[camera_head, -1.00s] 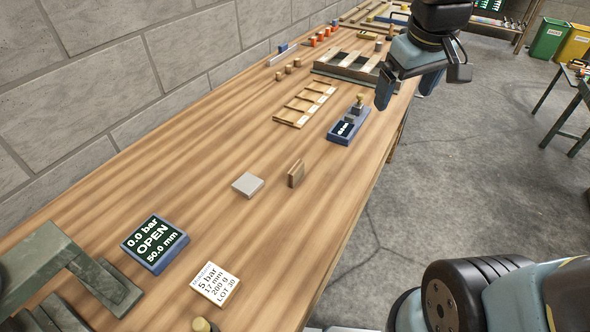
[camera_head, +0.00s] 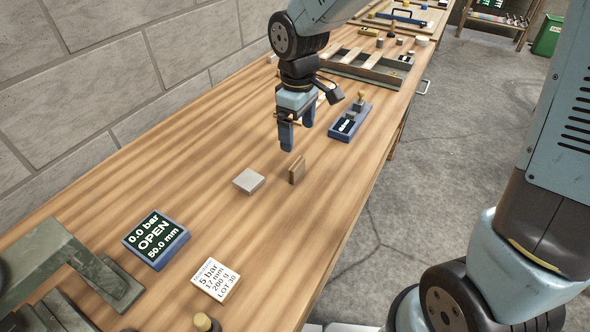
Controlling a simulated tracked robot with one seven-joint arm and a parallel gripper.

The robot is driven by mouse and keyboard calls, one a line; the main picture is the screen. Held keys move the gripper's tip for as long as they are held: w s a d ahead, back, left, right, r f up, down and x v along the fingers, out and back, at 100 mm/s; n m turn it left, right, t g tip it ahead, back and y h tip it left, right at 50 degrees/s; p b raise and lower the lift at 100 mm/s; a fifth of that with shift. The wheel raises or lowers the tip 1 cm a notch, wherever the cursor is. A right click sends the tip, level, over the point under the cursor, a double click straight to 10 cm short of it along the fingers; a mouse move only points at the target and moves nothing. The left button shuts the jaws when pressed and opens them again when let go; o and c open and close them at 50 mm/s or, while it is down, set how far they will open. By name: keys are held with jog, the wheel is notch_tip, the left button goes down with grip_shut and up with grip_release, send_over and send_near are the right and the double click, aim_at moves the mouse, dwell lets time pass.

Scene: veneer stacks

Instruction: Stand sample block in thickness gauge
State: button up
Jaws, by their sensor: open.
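A small brown wooden block (camera_head: 297,171), which looks like the sample block, stands on edge on the bench. A blue device with a small dark display and a knobbed plunger (camera_head: 350,122), which looks like the thickness gauge, sits farther back and to the right; no block shows in it. My gripper (camera_head: 297,134) points down with its fingers apart and empty. In the picture it is just above the wooden block and left of the gauge; its exact height over the bench is hard to tell.
A flat pale grey square (camera_head: 249,180) lies left of the block. A display box (camera_head: 156,239) reads 0.0 bar, OPEN, 50.0 mm. A grey-green press frame (camera_head: 65,262) stands at left. A slotted tray (camera_head: 370,70) is behind.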

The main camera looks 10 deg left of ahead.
aim_at(296, 162)
notch_tip(296, 162, down, 7)
jog(key=shift+r, duration=0.2)
jog(key=shift+a+f, duration=0.15)
jog(key=shift+f, duration=1.2)
jog(key=shift+a+f, duration=0.15)
jog(key=shift+f, duration=1.15)
jog(key=shift+c, duration=0.3)
jog(key=c, duration=1.1)
jog(key=shift+o, duration=0.2)
jog(key=shift+r, duration=0.15)
